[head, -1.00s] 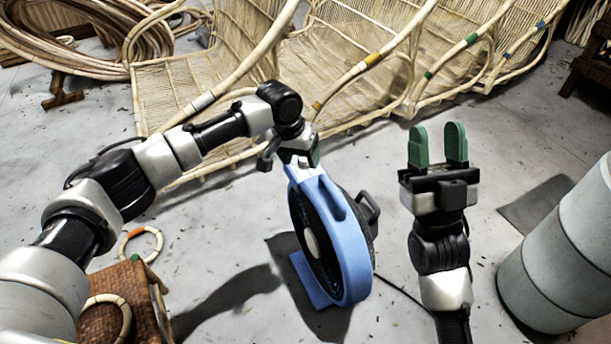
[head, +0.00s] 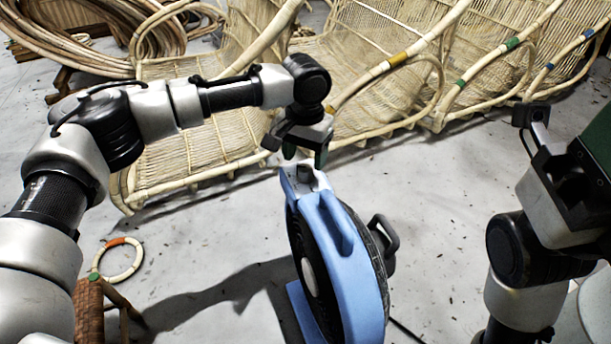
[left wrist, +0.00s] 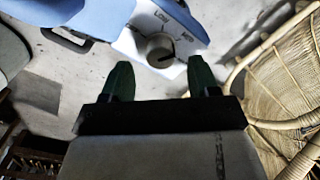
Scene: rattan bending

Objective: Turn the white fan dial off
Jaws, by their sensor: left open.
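A blue fan (head: 345,255) stands upright on the floor in the head view. Its white control panel (head: 305,178) is on top. In the left wrist view the panel (left wrist: 128,42) carries a round pale dial (left wrist: 157,49) with a dark pointer mark and the labels LOW and MED; the exact setting is hard to read. My left gripper (head: 305,155) is just above the panel, open and empty. In the left wrist view its green fingertips (left wrist: 161,78) stand apart, with the dial just beyond the gap between them. My right gripper (head: 598,135) is cut off at the right edge, away from the fan.
Large woven rattan frames (head: 400,85) stand behind the fan, close to my left arm. Coiled rattan (head: 90,35) lies at the back left. A rattan ring (head: 117,260) and a brown woven stool (head: 90,310) are at the lower left. Floor right of the fan is clear.

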